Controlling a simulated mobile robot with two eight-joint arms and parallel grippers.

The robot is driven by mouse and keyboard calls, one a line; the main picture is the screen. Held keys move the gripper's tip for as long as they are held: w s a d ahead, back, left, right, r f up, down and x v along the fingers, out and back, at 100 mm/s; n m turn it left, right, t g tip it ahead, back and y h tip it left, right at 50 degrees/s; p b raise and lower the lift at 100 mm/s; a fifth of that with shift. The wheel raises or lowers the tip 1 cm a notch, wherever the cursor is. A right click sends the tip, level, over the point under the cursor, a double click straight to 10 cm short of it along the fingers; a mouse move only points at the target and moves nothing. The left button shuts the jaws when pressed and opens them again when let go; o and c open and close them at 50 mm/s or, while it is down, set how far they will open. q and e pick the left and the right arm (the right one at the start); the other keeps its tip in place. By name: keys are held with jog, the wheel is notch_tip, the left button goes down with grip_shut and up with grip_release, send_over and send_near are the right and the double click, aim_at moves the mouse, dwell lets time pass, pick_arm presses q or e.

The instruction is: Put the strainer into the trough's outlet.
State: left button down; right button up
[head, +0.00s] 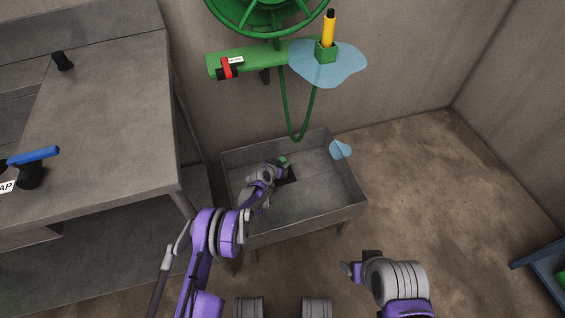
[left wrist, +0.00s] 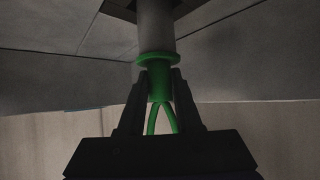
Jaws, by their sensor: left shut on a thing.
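The strainer is a green flanged piece with a forked green handle and a grey cylinder; in the left wrist view the strainer (left wrist: 157,68) is between my left gripper's black fingers (left wrist: 158,92). The gripper is shut on its green part. The grey cylinder points at the trough's dark square outlet (left wrist: 124,8); I cannot tell whether its end is inside. In the head view my left gripper (head: 281,167) is down in the grey trough (head: 330,193), beside the outlet (head: 288,174), with a bit of green showing.
A grey workbench (head: 105,125) with a blue-handled fitting (head: 34,156) stands left. Above the trough are a green hose reel (head: 265,15), a green shelf (head: 245,62) and a hanging hose (head: 298,130). A light-blue patch (head: 341,149) is at the trough's rim.

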pick_arm(q)
jog(key=shift+f+b, duration=1.15)
jog(key=shift+f, duration=0.2)
jog(key=shift+f+b, duration=0.65)
jog(key=shift+f, duration=1.1)
jog(key=c, duration=0.5)
grip_release()
jog(key=shift+r, duration=0.1)
